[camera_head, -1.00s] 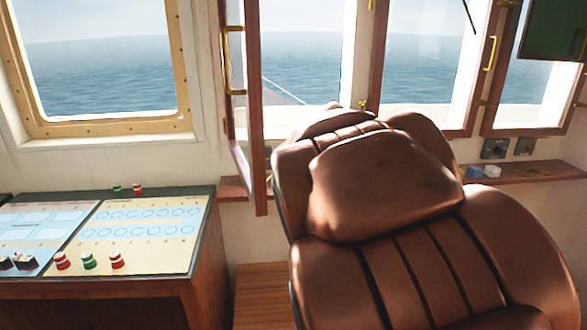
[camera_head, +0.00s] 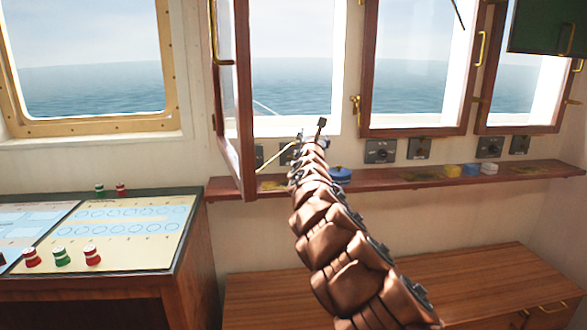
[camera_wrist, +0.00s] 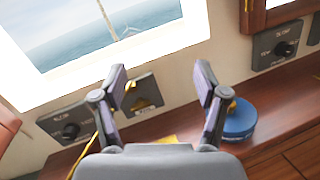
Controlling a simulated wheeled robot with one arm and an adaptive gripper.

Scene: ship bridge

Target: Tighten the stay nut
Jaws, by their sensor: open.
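My gripper (camera_head: 319,127) is at the far end of my arm, in front of the lower edge of the open window in the head view. In the wrist view my gripper (camera_wrist: 160,68) is open, with its two fingers wide apart and nothing held between them. A thin brass stay rod (camera_head: 276,156) slants near the open window frame (camera_head: 243,100). The stay rod (camera_wrist: 88,146) also shows in the wrist view, running behind the left finger. A small brass piece (camera_wrist: 130,87) shows beside that finger; I cannot tell whether it is the stay nut.
A wooden shelf (camera_head: 410,180) runs below the windows. A blue round object (camera_wrist: 240,122) sits on it by the right finger. Small yellow, blue and white blocks (camera_head: 471,169) lie farther right. Switch boxes (camera_head: 380,151) line the wall. A control console (camera_head: 130,225) stands left.

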